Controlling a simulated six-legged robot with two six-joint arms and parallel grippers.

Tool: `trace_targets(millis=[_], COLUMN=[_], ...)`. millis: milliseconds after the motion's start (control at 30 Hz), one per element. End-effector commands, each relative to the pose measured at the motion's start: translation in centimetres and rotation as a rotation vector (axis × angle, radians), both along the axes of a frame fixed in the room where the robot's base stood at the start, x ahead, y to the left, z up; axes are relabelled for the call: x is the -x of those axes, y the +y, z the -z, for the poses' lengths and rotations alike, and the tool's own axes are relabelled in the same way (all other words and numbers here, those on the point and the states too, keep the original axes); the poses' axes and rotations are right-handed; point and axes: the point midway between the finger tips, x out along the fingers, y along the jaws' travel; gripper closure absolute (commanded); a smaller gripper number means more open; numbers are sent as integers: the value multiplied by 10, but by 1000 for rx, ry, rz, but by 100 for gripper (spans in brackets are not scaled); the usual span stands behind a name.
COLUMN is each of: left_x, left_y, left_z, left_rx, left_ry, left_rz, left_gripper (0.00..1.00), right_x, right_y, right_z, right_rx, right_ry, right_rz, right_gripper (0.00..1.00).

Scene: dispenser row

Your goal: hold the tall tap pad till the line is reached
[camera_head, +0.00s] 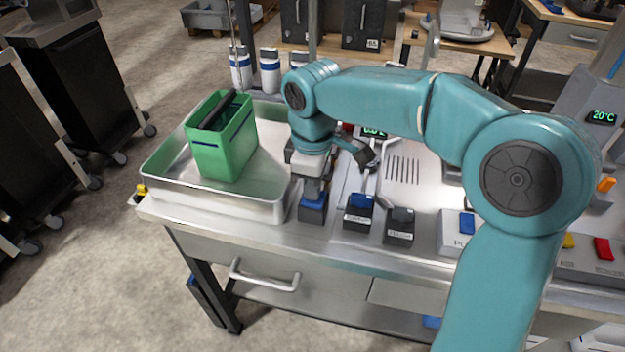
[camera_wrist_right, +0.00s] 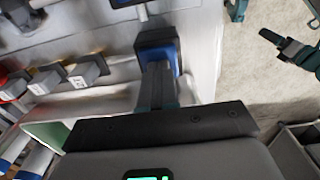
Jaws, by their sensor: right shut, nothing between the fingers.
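My right gripper (camera_head: 314,189) is shut and empty, pointing down over a dark pad block with a blue top (camera_head: 312,208). Its fingertips seem to rest on the blue top; in the wrist view, the fingers (camera_wrist_right: 158,85) overlap this block (camera_wrist_right: 172,52). Any label on the block is not readable. A green open-topped container (camera_head: 222,140) with a dark blue line near its upper edge stands upright in the metal basin (camera_head: 270,212). The water level inside is hidden. A dark-tipped teal part, apparently my left gripper (camera_wrist_right: 288,46), shows over the floor in the wrist view; its jaws are unclear.
Two more labelled pads, one blue-topped (camera_head: 358,212) and one dark (camera_head: 399,228), stand to the right. A small green display (camera_head: 374,132) sits behind my wrist. White bottles with blue bands (camera_head: 270,72) stand behind the basin. A drawer handle (camera_head: 264,279) projects in front.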

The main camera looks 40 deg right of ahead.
Motion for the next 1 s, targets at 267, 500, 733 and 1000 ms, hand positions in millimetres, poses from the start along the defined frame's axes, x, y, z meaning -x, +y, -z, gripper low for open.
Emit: trace_targets(millis=[267, 500, 733, 1000], left_x=[0, 0, 0, 0], left_y=[0, 0, 0, 0], left_z=[0, -39, -47, -54], left_rx=[0, 0, 0, 0], left_ry=[0, 0, 0, 0], left_rz=[0, 0, 0, 0], left_gripper=[0, 0, 0, 0], right_x=[3, 1, -2, -2], right_y=[1, 5, 7, 7], right_z=[9, -34, -85, -131], right_rx=[0, 2, 2, 3], right_ry=[26, 12, -4, -3], right_rz=[-3, -3, 0, 1], right_gripper=[100, 100, 100, 100])
